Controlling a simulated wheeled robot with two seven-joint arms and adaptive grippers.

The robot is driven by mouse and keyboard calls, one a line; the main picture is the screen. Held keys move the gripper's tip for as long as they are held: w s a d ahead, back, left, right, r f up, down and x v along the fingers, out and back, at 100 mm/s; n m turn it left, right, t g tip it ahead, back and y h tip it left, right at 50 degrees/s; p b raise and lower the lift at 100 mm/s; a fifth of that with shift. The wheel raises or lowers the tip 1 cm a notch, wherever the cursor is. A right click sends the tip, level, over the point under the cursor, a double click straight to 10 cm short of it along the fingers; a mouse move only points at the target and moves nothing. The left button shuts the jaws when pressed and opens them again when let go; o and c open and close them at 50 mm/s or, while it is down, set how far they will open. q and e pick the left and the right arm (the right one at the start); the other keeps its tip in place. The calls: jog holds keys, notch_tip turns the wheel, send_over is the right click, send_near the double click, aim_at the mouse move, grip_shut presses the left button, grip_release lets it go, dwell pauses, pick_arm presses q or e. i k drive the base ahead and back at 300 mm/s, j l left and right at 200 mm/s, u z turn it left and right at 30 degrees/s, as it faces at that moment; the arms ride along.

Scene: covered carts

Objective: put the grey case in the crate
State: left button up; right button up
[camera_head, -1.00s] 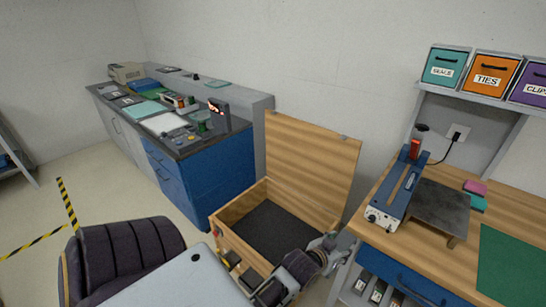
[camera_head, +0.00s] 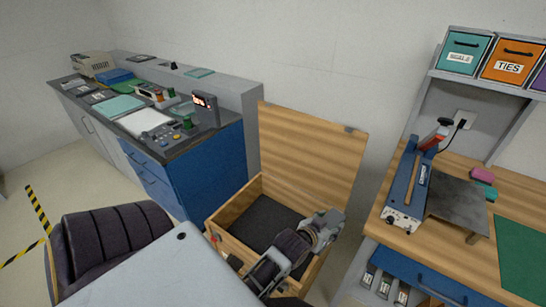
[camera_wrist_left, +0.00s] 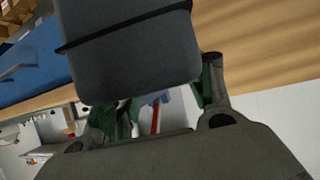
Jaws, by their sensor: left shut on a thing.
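The crate (camera_head: 226,243) is a wooden box with a dark floor; its hinged wooden lid (camera_head: 308,150) stands open at the back. The part of the floor I can see is bare. My left gripper (camera_head: 326,226) appears over the right side of the crate in the head view, its arm crossing the crate's front. The grey case (camera_wrist_left: 130,50), dark with a black band, fills the upper middle of the left wrist view. The left gripper (camera_wrist_left: 160,100) is shut on its near end, between green-padded fingers. I cannot make out the case in the head view. My right gripper is not in view.
A blue cabinet (camera_head: 210,165) with a cluttered top stands left of the crate. A wooden workbench (camera_head: 375,222) with a blue tool (camera_head: 408,190) stands close on the right. Labelled bins (camera_head: 508,62) sit above it. A wall is behind.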

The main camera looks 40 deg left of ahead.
aim_at(268, 231)
jog(key=j+z, duration=0.15)
jog(key=j, duration=1.15)
